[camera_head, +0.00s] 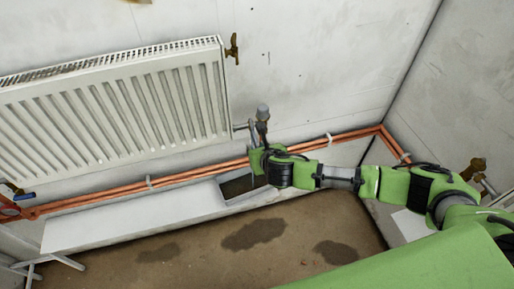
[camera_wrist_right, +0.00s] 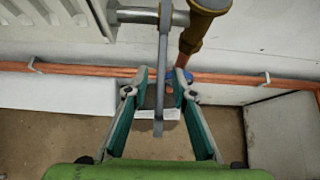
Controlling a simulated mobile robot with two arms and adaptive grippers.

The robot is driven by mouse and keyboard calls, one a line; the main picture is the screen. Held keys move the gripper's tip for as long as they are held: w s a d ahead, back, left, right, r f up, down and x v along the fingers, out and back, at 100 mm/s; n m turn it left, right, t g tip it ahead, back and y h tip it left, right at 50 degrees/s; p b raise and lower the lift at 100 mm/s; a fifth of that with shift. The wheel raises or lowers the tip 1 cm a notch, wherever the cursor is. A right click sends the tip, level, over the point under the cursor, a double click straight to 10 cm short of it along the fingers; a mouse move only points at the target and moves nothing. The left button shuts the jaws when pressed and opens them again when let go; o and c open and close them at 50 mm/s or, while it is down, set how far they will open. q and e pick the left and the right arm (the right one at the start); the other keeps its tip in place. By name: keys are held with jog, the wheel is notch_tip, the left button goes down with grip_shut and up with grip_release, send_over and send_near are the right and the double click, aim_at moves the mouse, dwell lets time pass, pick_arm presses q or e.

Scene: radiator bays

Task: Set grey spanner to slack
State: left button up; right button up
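The grey spanner (camera_wrist_right: 162,60) hangs roughly upright from the pipe fitting beside the radiator (camera_head: 115,105). In the head view a grey bar that looks like the spanner (camera_head: 252,134) shows just above my right gripper (camera_head: 262,148). In the right wrist view my right gripper (camera_wrist_right: 161,76) is open, with one finger on each side of the spanner's handle. A gap shows between the handle and each finger. The spanner's jaw end meets a grey pipe stub (camera_wrist_right: 140,16) next to a brass valve body (camera_wrist_right: 207,6). My left gripper is not in view.
Copper pipes (camera_head: 200,170) run along the wall below the radiator. A white bench (camera_head: 130,215) stands under them with a dark-bottomed tray (camera_head: 230,199) at its right end. A brass valve (camera_head: 232,49) sits at the radiator's upper right. The stained floor is open.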

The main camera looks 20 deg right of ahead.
jog(key=v, duration=1.2)
dwell(0.4)
